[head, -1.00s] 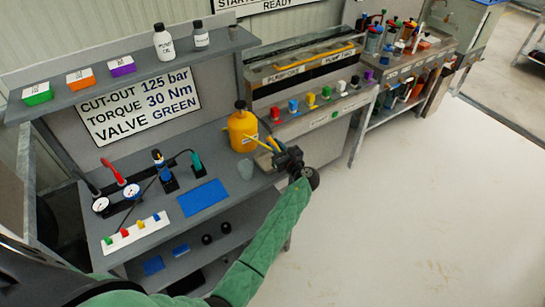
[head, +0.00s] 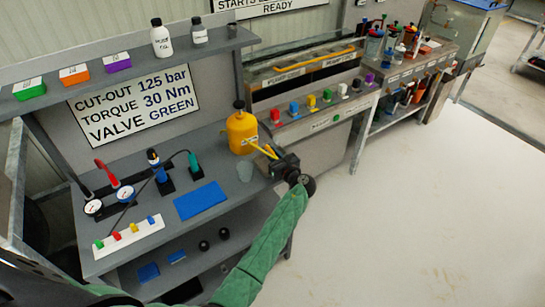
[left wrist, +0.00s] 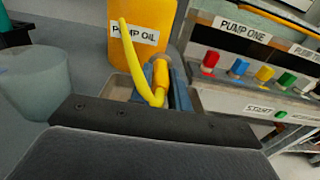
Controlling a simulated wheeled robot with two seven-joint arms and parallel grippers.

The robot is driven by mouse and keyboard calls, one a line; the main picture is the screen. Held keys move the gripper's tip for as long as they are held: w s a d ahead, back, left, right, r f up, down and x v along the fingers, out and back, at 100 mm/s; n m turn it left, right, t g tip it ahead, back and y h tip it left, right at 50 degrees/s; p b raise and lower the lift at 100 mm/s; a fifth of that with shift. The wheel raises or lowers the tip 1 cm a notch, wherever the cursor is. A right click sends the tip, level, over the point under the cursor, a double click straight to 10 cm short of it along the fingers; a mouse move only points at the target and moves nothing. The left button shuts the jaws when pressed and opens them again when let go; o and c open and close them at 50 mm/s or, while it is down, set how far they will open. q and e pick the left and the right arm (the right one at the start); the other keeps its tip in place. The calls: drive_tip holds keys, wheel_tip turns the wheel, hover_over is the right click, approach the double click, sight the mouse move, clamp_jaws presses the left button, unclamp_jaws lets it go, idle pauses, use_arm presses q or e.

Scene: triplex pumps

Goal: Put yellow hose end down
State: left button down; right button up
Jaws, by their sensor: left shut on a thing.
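The yellow hose end (left wrist: 158,82) is a yellow fitting on a thin yellow hose, held between the fingers of my left gripper (left wrist: 166,75) in the left wrist view. The gripper is shut on it. In the head view my left gripper (head: 271,155) is at the right end of the grey bench, just right of the yellow pump oil jug (head: 242,134). The hose (left wrist: 134,55) loops in front of the jug, which stands upright with a dark cap. Whether the hose end touches the bench cannot be told. My right gripper is not in view.
A translucent cup (head: 245,170) stands on the bench close to my gripper. A blue mat (head: 201,200), gauges (head: 125,195) and a white strip with coloured knobs (head: 128,237) lie further left. The pump panel (head: 325,115) with coloured knobs is behind, to the right.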

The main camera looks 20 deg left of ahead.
use_arm(q)
drive_tip(key=shift+f, duration=0.15)
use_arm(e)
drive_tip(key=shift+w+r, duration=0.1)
use_arm(q)
drive_tip(key=shift+f, duration=0.2)
drive_tip(key=c, duration=1.3)
unclamp_jaws()
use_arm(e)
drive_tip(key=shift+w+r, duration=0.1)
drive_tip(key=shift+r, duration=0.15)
